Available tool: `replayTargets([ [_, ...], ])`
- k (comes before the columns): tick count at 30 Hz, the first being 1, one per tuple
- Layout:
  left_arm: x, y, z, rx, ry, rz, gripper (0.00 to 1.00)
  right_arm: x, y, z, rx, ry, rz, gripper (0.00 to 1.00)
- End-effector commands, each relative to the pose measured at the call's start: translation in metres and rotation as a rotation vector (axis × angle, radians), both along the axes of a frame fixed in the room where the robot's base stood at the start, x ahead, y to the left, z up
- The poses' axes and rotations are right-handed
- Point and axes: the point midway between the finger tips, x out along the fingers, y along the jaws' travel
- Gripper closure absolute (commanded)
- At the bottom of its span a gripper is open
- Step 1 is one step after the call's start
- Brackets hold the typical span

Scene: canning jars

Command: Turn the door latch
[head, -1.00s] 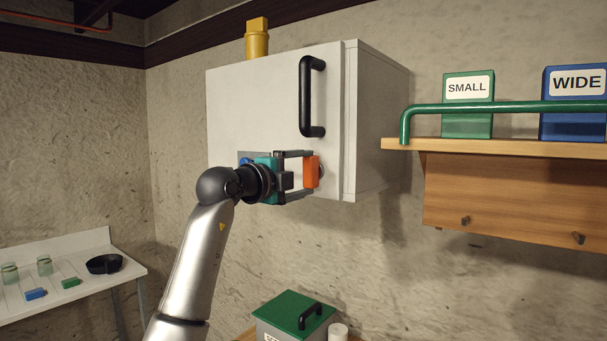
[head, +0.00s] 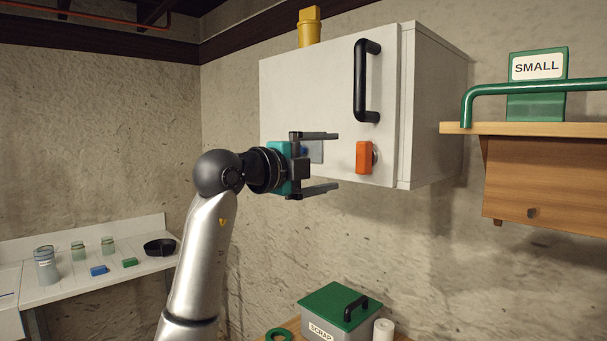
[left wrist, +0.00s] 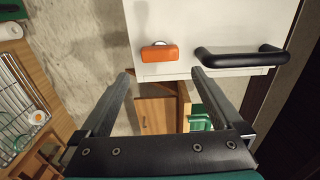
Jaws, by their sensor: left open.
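The orange door latch (head: 364,157) stands upright, long side vertical, on the white cabinet door (head: 295,95), below the black door handle (head: 366,80). My left gripper (head: 336,161) is open and empty, to the left of the latch and apart from it. In the left wrist view the latch (left wrist: 160,52) lies beyond the open fingertips (left wrist: 163,75), parallel to the black handle (left wrist: 240,56). The door looks closed. My right gripper is not in view.
A yellow object (head: 309,27) stands on the cabinet. A wooden shelf (head: 545,130) with a green rail (head: 540,88) and a SMALL box (head: 537,95) is at right. A green-lidded SCRAP bin (head: 338,308) is below. Jars stand on a white table (head: 120,275) at left.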

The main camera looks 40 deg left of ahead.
Motion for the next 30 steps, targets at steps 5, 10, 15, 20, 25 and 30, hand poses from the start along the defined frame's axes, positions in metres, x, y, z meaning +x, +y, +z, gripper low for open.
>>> replayTargets([
  [5,-0.036,0.003,-0.002,0.003,-0.001,0.002,0.00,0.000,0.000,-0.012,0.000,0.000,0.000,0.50],
  [10,-0.055,0.004,-0.001,0.001,0.001,0.001,0.00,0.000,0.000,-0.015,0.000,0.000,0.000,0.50],
  [15,-0.060,0.005,0.000,-0.001,0.000,0.001,0.00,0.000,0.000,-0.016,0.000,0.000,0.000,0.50],
  [20,-0.060,0.005,0.000,-0.001,0.001,0.000,0.00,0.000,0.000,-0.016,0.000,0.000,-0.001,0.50],
  [25,-0.060,0.005,0.000,-0.001,0.000,0.000,0.00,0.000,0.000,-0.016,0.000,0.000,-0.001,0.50],
  [30,-0.060,0.004,0.000,-0.001,0.000,0.000,0.00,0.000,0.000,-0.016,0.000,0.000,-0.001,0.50],
])
